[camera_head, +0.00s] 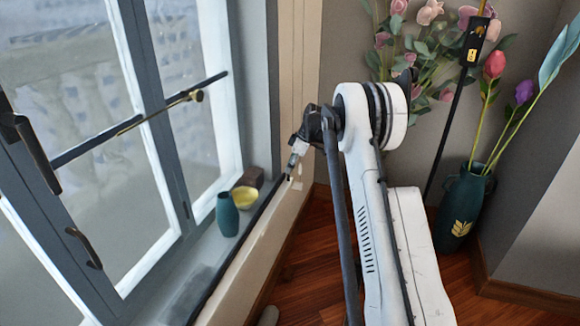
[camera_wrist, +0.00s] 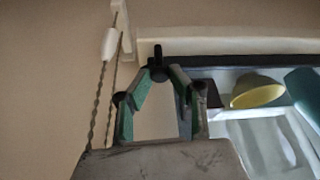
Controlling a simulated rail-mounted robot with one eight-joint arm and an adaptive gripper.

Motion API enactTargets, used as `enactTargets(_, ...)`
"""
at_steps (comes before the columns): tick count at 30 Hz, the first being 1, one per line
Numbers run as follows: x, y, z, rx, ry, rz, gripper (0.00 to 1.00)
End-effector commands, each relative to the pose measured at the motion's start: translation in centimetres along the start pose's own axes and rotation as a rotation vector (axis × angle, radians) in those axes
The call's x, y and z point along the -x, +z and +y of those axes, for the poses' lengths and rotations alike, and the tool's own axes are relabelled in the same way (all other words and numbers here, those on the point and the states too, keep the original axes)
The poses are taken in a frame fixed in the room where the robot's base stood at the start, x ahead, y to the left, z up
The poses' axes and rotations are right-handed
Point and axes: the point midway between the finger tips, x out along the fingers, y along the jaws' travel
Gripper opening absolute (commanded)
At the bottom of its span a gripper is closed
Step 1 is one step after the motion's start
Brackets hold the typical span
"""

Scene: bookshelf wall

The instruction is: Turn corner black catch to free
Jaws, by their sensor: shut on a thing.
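The black catch (camera_wrist: 158,51) shows in the wrist view as a small dark upright piece at the end of a dark bar along the sill edge. My gripper (camera_wrist: 158,73) has its green-and-black fingers closed together on the lower part of this catch, which hides that part. In the head view my gripper (camera_head: 289,176) is at the far right corner of the window sill, by the end of the black bar (camera_head: 242,242). The catch is too small there to make out its angle.
A teal vase (camera_head: 227,214), a yellow bowl (camera_head: 245,197) and a brown box (camera_head: 250,177) stand on the sill close to my gripper. A white cord toggle (camera_wrist: 109,44) hangs by the wall. A large teal flower vase (camera_head: 462,205) stands at right.

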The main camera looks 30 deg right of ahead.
Motion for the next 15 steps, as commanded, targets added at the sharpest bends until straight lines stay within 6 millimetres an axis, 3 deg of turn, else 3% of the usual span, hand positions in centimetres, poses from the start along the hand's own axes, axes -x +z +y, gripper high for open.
enactTargets(15,-0.01,-0.02,-0.19,-0.246,0.103,-0.001,0.0)
